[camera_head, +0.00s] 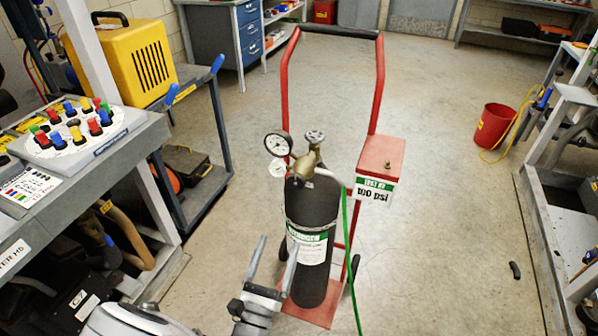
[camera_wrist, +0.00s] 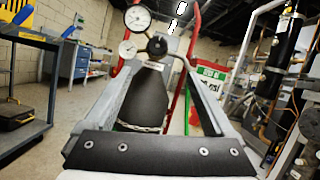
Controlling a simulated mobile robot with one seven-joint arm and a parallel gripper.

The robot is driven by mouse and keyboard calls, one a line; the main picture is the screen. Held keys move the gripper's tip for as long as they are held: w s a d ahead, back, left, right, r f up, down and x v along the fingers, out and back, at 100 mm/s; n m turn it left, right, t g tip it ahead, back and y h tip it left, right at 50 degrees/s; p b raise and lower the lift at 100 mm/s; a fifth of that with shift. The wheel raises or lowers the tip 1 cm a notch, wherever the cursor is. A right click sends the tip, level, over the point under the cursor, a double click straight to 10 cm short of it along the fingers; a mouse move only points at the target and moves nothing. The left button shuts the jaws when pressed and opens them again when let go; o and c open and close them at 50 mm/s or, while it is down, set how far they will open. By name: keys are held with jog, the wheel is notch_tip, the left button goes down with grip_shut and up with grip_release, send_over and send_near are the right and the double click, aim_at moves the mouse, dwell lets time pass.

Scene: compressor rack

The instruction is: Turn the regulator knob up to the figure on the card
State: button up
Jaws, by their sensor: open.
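A dark gas cylinder (camera_head: 311,225) stands upright on a red hand cart (camera_head: 283,110). On its top is a brass regulator with a round grey knob (camera_head: 315,136) and two white-faced gauges, the larger one (camera_head: 278,144) above the smaller. In the wrist view the knob (camera_wrist: 157,46) shows dark between the larger gauge (camera_wrist: 138,18) and the cart frame. The gauge needles are too small to read. A card (camera_head: 375,191) on the red box reads "100 psi". My gripper (camera_head: 278,243) is open and empty, in front of the cylinder and below the knob; its fingers also show in the wrist view (camera_wrist: 160,64).
A green hose (camera_head: 345,240) hangs down beside the cylinder. A workbench with a panel of coloured knobs (camera_head: 75,132) stands at the left, near a yellow case (camera_head: 135,62). A red bucket (camera_head: 493,125) is at the right. Open floor lies around the cart.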

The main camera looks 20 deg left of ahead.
aim_at(296, 184)
jog(key=x, duration=0.5)
jog(key=b+x, duration=0.1)
jog(key=x, duration=1.1)
jog(key=shift+w+a, duration=0.1)
jog(key=shift+a, duration=0.2)
jog(key=c, duration=1.4)
